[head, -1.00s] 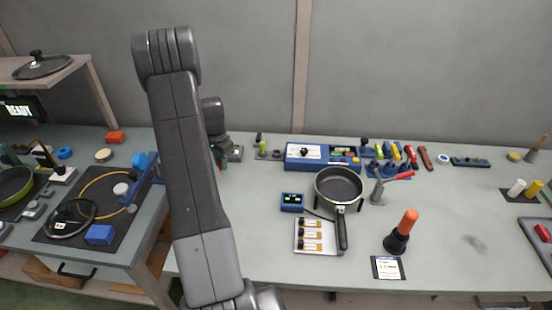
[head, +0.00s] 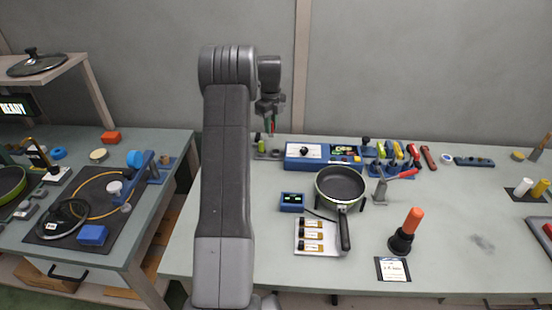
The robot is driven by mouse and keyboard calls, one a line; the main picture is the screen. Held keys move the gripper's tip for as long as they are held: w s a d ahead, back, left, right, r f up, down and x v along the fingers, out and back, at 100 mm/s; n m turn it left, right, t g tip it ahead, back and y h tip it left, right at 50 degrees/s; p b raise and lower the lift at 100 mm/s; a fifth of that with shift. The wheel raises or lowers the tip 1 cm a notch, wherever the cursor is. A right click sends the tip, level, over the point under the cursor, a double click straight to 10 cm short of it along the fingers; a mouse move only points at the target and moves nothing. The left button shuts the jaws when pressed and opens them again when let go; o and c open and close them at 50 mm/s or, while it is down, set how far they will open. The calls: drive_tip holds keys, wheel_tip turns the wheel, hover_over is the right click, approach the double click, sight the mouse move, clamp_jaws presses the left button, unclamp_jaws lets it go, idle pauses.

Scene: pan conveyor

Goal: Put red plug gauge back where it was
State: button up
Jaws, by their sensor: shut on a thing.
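My gripper (head: 270,112) is at the upper middle of the head view, to the right of my raised arm. It is shut on a small, slim thing with red and green on it, which I take as the red plug gauge (head: 272,127). The gauge hangs below the jaws, and the jaws hide part of it. Behind and below it is a small grey holder (head: 268,155) at the back of the bench, with a green-handled gauge (head: 261,144) standing in its left part. Whether the red gauge touches the holder I cannot tell.
A blue instrument box (head: 305,152) stands right of the holder. A frying pan (head: 340,184) sits on a stand in front of it. Several colourful tools fill the rack beyond. An orange-handled tool (head: 412,220) stands at the front right.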

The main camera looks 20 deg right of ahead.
drive_tip(key=shift+m, duration=0.9)
drive_tip(key=f, duration=0.3)
drive_tip(key=d+f+p, duration=0.1)
drive_tip(key=f, duration=0.5)
drive_tip(key=shift+s+d+f+p, duration=0.1)
drive_tip(key=shift+s+d+p, duration=0.05)
drive_tip(key=shift+d+p, duration=0.2)
drive_tip(key=shift+f, duration=0.1)
drive_tip(key=o, duration=0.9)
wheel_tip(320, 180, up, 12)
drive_tip(key=shift+r+b, duration=0.1)
drive_tip(key=shift+b, duration=1)
